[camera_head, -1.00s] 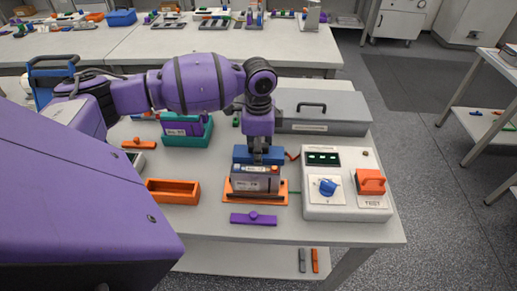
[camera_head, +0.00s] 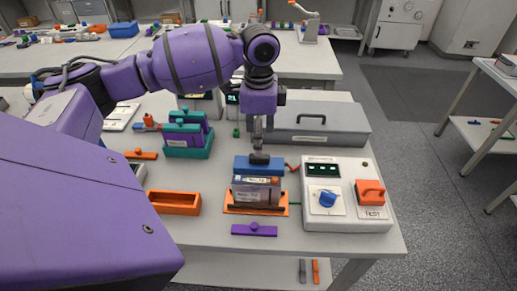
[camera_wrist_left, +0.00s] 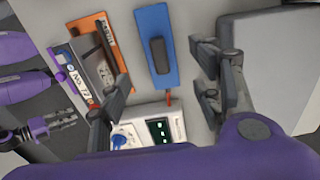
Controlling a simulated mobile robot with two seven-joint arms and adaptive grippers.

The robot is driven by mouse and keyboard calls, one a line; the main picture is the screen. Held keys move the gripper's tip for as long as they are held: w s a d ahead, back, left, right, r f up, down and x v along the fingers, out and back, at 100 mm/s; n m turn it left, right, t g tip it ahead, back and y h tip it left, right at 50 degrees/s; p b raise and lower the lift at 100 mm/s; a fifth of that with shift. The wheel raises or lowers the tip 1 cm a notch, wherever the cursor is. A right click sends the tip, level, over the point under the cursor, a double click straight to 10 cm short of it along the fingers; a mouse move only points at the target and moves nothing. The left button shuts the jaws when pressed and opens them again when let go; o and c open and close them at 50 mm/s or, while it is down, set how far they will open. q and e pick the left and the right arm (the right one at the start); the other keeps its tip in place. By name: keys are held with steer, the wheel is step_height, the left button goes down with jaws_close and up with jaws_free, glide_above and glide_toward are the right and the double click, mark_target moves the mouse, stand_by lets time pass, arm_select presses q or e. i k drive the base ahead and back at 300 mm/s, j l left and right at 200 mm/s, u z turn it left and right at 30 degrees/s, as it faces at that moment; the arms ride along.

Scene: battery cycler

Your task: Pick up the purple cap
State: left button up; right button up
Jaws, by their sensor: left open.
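The purple cap (camera_head: 254,230), a flat bar with a small knob, lies on the bench in front of a battery module (camera_head: 256,192) in an orange tray (camera_head: 243,210). In the left wrist view the purple cap (camera_wrist_left: 64,72) shows partly, beside the module. My left gripper (camera_head: 258,143) is open and empty above a blue cap (camera_head: 250,168) with a dark handle, behind the module. In the left wrist view that blue cap (camera_wrist_left: 168,75) lies between the spread fingers, untouched. My right gripper (camera_wrist_left: 52,127) shows small at the left there; its opening is unclear.
The white tester box (camera_head: 340,210) with a blue knob and orange handle stands right of the module. A grey case (camera_head: 330,125) is behind it. An orange open bin (camera_head: 175,203) and a teal holder (camera_head: 187,150) with purple pieces stand left.

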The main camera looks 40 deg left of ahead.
mark_target(254, 229)
steer(key=u, duration=1.05)
